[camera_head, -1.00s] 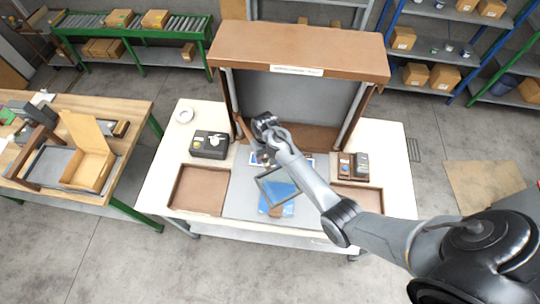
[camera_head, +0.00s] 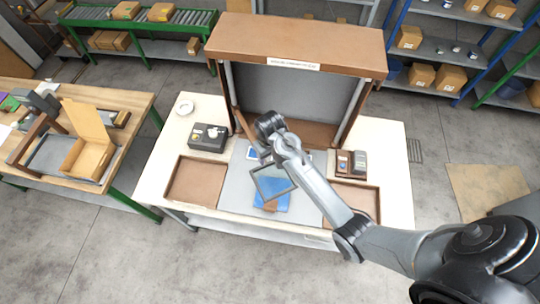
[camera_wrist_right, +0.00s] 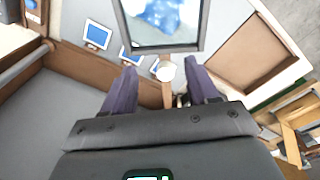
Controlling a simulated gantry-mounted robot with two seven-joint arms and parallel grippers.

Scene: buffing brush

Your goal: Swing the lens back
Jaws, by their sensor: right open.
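The lens (camera_head: 271,181) is a rectangular pane in a dark frame, held above the grey middle of the workbench over a blue item (camera_head: 270,197). In the right wrist view the lens (camera_wrist_right: 160,22) is at the top, with the blue item seen through it. A short brown stem with a pale round knob (camera_wrist_right: 165,71) runs from its near edge. My right gripper (camera_wrist_right: 165,80) is open, its two dark fingers on either side of the stem and knob. In the head view my right gripper (camera_head: 266,157) is at the lens's back edge, partly hidden by its wrist. My left gripper is out of view.
A brown hood (camera_head: 296,45) stands over the back of the workbench (camera_head: 165,160). A black box (camera_head: 208,138) is at left and small dark devices (camera_head: 351,163) at right. Brown trays (camera_head: 196,181) flank the grey mat.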

